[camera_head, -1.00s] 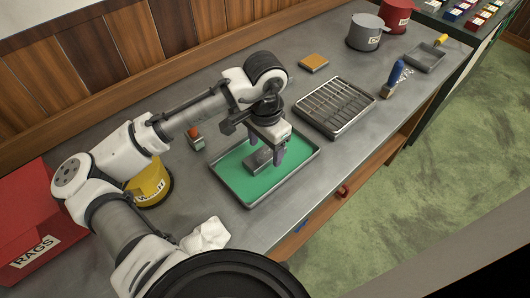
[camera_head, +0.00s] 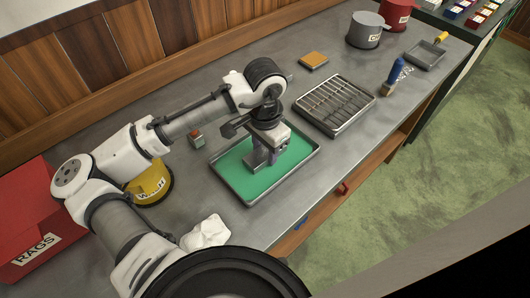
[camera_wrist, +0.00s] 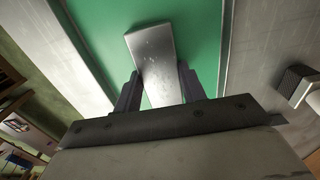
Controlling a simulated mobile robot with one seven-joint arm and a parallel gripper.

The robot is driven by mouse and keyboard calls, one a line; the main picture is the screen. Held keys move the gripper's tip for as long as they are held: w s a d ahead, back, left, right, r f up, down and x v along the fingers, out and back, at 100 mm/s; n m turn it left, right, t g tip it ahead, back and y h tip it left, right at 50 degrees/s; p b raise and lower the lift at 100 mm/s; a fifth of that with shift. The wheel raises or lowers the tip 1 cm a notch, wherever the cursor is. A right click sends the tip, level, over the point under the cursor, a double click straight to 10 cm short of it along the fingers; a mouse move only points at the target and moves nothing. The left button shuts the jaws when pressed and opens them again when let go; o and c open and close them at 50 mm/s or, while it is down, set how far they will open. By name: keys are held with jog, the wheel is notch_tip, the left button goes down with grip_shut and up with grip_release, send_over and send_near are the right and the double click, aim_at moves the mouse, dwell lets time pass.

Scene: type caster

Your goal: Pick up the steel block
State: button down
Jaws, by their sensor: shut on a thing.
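The steel block (camera_wrist: 153,55) is a plain grey metal bar. In the wrist view it stretches away from between the two dark fingers of my gripper (camera_wrist: 157,92), with the green-lined tray (camera_wrist: 208,45) behind it. In the head view my gripper (camera_head: 266,161) points down into the tray (camera_head: 228,188) and is shut on the block (camera_head: 257,156). My fingers and hand hide part of the block there. I cannot tell whether the block touches the tray floor.
A wire rack tray (camera_head: 335,104) stands right of the green tray. A yellow tin (camera_head: 150,184), a small red-topped item (camera_head: 197,137) and a white crumpled cloth (camera_head: 205,234) lie to the left. A blue-handled brush (camera_head: 393,78) and an orange-brown pad (camera_head: 313,60) lie farther back.

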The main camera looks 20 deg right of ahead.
aim_at(265, 151)
jog(key=shift+r, duration=0.15)
notch_tip(265, 151, up, 20)
jog(key=b, duration=0.1)
dwell(0.6)
